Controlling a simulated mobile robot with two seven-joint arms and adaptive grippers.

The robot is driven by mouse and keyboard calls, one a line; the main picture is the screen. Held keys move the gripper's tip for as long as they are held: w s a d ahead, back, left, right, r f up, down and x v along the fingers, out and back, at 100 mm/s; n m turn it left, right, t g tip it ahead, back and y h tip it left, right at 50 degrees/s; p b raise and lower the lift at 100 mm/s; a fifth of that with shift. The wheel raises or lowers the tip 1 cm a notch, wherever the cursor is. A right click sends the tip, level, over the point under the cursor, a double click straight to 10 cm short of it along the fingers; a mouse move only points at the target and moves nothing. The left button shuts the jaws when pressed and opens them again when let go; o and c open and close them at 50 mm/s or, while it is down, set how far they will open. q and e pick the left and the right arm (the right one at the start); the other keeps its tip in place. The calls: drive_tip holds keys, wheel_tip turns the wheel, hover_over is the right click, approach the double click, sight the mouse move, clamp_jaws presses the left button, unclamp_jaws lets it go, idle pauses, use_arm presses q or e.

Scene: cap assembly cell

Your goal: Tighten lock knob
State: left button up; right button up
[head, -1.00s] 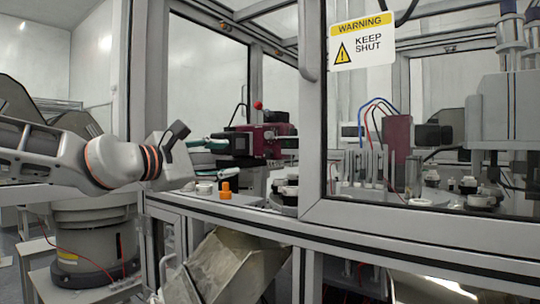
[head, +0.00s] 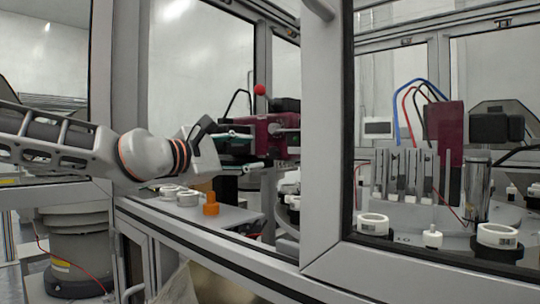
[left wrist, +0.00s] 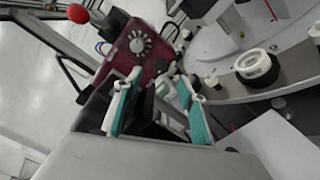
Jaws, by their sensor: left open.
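My left gripper (head: 256,149) reaches through the cell's open side, its teal-padded fingers apart and pointing at a maroon unit (head: 280,132) with a red ball-ended lever (head: 260,90). In the left wrist view the open fingers (left wrist: 160,78) are in front of the maroon unit (left wrist: 118,40). A round grey dial (left wrist: 139,43) shows on its face, just beyond the fingertips. A small grey-black knob-like part (left wrist: 161,84) lies between the fingertips; I cannot tell whether this is the lock knob or whether they touch it. My right gripper is not seen.
An orange knob-like piece (head: 211,204) and white rings (head: 188,198) sit on the ledge below my left gripper. A grey frame post (head: 327,130) stands to the right. White ring parts (head: 373,224) stand behind the glass. A white ring (left wrist: 256,66) lies on the disc.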

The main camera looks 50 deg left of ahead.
sight(271, 153)
use_arm(q)
drive_tip(key=w, duration=0.2)
drive_tip(key=w+b, duration=0.1)
drive_tip(key=w+f, duration=0.1)
drive_tip(key=w, duration=0.1)
drive_tip(key=shift+w+a+b, duration=0.25)
drive_tip(key=shift+w+b, duration=0.05)
drive_tip(key=shift+b, duration=0.1)
drive_tip(key=shift+w+a+r, duration=0.1)
drive_tip(key=shift+w+r, duration=0.25)
drive_tip(key=shift+w, duration=0.35)
drive_tip(key=shift+c, duration=0.4)
drive_tip(key=c, duration=1)
